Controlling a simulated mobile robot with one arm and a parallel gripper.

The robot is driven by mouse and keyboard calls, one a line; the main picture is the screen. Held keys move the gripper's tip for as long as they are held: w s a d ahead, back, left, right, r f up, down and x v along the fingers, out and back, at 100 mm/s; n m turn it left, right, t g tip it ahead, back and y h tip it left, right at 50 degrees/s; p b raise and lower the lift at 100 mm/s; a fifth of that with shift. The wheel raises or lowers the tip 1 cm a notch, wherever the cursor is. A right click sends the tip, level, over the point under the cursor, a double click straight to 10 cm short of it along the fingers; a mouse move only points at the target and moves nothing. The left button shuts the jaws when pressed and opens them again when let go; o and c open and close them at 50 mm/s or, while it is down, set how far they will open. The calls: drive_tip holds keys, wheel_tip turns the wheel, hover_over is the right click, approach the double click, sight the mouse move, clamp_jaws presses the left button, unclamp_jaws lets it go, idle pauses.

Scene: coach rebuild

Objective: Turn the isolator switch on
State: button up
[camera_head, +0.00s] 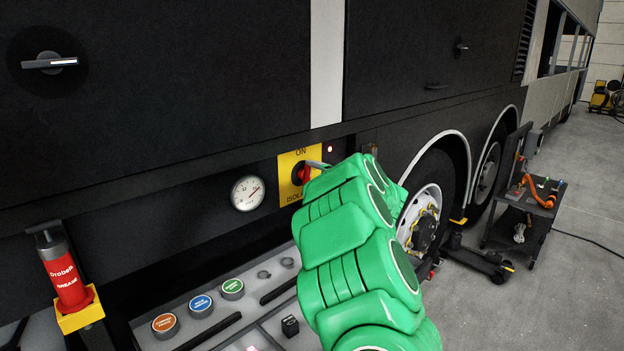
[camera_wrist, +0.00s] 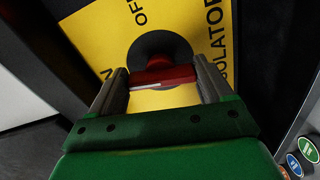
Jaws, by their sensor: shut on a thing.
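The isolator switch has a red handle (camera_head: 301,174) on a dark round base, set in a yellow plate (camera_head: 286,162) on the coach's lower side. The plate reads ON at the top and ISOLATOR at the bottom. My gripper (camera_head: 316,165) reaches it from the right, partly covering the plate. In the wrist view the red handle (camera_wrist: 165,76) lies between the two fingers of my gripper (camera_wrist: 161,74), which is shut on it. The handle bar runs nearly crosswise there, with a pale line on it. OFF shows at the top, ISOLATOR at the right, and part of ON at the left.
A small lit lamp (camera_head: 330,149) is right of the plate, and a round gauge (camera_head: 248,193) is left of it. A tray with coloured round lids (camera_head: 201,305) lies below. A red grease canister (camera_head: 65,272) stands left. A trolley (camera_head: 527,208) is beyond the wheels.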

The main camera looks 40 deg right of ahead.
drive_tip(key=shift+n, duration=0.9)
drive_tip(key=shift+w+a, duration=0.1)
drive_tip(key=o, duration=1)
drive_tip(key=shift+c, duration=0.2)
drive_tip(key=s, duration=0.8)
drive_tip(key=shift+w, duration=0.1)
